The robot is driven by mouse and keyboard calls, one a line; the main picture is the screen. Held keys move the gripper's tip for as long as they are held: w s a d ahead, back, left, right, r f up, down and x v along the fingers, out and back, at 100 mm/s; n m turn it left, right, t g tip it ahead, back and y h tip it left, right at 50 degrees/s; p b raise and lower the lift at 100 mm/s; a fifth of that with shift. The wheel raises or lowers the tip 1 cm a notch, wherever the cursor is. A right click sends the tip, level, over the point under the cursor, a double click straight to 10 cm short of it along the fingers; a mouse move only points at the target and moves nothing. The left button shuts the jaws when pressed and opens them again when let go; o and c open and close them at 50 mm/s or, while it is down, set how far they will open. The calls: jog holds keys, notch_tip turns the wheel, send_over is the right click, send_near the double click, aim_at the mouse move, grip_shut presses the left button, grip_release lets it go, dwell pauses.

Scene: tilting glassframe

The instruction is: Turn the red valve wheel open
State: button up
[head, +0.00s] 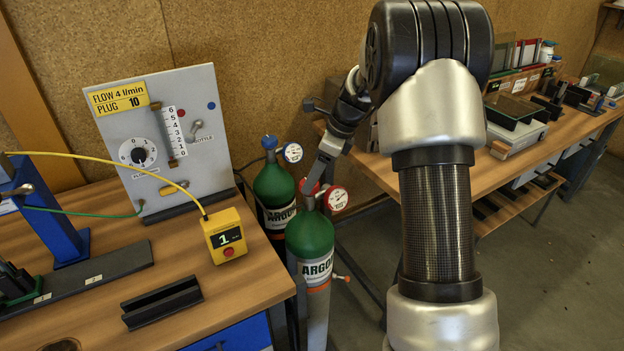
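The red valve wheel (301,185) sits on top of the front green argon cylinder (310,236), and I see only part of it. My gripper (314,184) points down at the wheel from above, with its fingertips at or touching it. The fingers overlap the wheel and look narrow from here, so I cannot tell whether they grip it. A red-rimmed gauge (336,198) is just right of the wheel. A small red fitting (340,277) sticks out lower on the right.
A flow panel (166,140) and yellow box (228,236) stand on the left bench. My arm hides part of the right bench (548,146).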

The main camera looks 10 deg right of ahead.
jog(key=shift+x, duration=0.8)
jog(key=c, duration=1.1)
jog(key=shift+o, duration=0.2)
